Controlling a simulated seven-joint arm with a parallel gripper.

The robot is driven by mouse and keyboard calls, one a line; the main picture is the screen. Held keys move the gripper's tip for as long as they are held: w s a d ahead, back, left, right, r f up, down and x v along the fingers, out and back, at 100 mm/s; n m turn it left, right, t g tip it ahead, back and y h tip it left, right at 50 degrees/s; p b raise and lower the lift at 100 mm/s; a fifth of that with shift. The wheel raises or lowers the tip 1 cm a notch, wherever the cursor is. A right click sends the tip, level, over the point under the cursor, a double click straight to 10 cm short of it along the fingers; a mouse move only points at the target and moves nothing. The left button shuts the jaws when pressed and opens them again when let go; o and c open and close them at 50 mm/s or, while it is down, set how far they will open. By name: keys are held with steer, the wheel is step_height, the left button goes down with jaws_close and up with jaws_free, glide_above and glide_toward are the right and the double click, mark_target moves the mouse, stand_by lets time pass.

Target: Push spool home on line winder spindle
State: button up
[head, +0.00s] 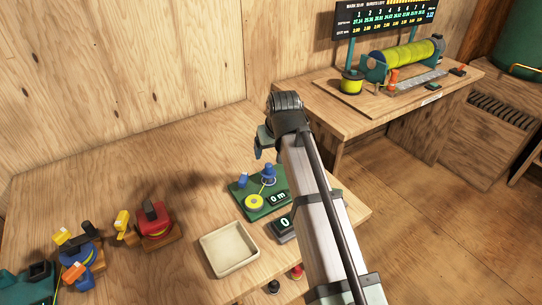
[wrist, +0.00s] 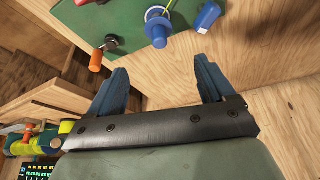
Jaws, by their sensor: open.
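The line winder is a green board (head: 240,203) on the wooden table, with a small "0 m" display (head: 279,197). A blue flanged piece (head: 268,174), which looks like the spool on its spindle, stands upright on the board; it also shows at the top of the wrist view (wrist: 157,30). I cannot tell how far down it sits. A yellow line runs from it to a flat yellow disc (head: 255,202). A blue block (head: 243,180) stands beside it, also in the wrist view (wrist: 208,14). My gripper (head: 262,148) is open and empty above the board, apart from the spool; its fingers (wrist: 160,68) are spread wide.
A beige tray (head: 228,248) lies left of my arm. Reels (head: 153,220) stand at the left. In the wrist view, an orange-handled crank (wrist: 97,60) is at the board's edge. A side bench (head: 360,104) with a yellow roller (head: 405,57) is at the back right.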

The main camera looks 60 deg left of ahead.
steer(key=shift+v, duration=1.3)
steer(key=shift+w, duration=0.1)
